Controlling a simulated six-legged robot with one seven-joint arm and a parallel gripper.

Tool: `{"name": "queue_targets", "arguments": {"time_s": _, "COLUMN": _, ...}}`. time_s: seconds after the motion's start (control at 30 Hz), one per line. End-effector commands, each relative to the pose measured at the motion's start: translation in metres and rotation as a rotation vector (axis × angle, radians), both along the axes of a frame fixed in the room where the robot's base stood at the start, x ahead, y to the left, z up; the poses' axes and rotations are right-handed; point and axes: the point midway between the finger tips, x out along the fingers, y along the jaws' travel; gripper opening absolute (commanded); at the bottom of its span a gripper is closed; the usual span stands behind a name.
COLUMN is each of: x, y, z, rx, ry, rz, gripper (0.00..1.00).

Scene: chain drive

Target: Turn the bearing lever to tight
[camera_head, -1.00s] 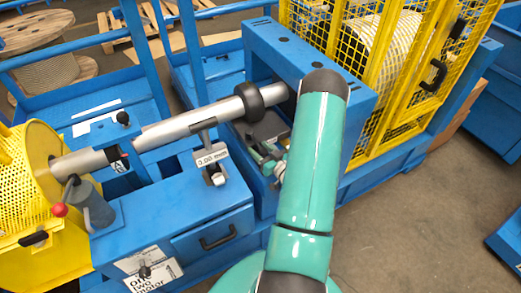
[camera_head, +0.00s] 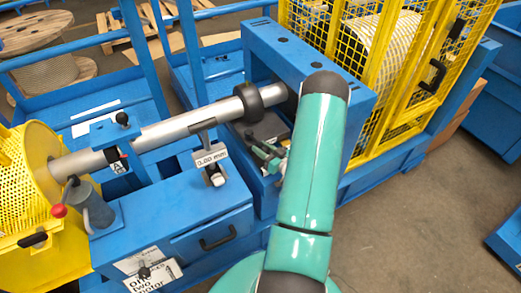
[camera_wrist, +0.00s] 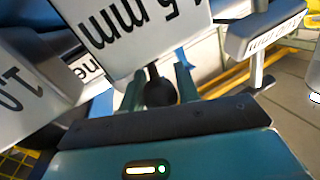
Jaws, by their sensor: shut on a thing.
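My gripper (camera_wrist: 160,90) is shut on a black ball knob (camera_wrist: 161,94), with a teal finger on each side. A short dark stem rises from the knob toward a white plate (camera_wrist: 140,30) reading upside down "1.5 mm". I take this knob as the end of the bearing lever; no tight mark is legible. In the head view, my gripper (camera_head: 264,154) is beside the dark grey block (camera_head: 268,130) inside the blue frame, below the shaft (camera_head: 190,122). My teal arm hides part of that area, and the lever cannot be made out there.
A blue frame (camera_head: 310,58) stands around the shaft's right end, with a yellow cage (camera_head: 440,50) behind it. A "0.00 mm" plate (camera_head: 210,155) is left of my gripper. Floor (camera_head: 420,210) at right is clear.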

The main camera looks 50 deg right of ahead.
Motion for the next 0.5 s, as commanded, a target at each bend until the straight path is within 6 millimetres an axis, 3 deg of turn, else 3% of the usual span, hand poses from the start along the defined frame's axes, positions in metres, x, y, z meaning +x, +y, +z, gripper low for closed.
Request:
{"name": "queue_targets", "arguments": {"time_s": 0.3, "x": -0.0002, "y": -0.0016, "z": 0.0001, "rx": -0.002, "ry": 0.002, "rz": 0.01, "gripper": 0.0}}
{"name": "queue_targets", "arguments": {"time_s": 0.33, "x": -0.0002, "y": -0.0016, "z": 0.0001, "rx": -0.002, "ry": 0.002, "rz": 0.01, "gripper": 0.38}}
{"name": "queue_targets", "arguments": {"time_s": 0.4, "x": -0.0003, "y": -0.0016, "z": 0.0001, "rx": -0.002, "ry": 0.002, "rz": 0.01, "gripper": 0.52}}
{"name": "queue_targets", "arguments": {"time_s": 0.5, "x": -0.0003, "y": -0.0014, "z": 0.0, "rx": -0.002, "ry": 0.002, "rz": 0.01, "gripper": 0.53}}
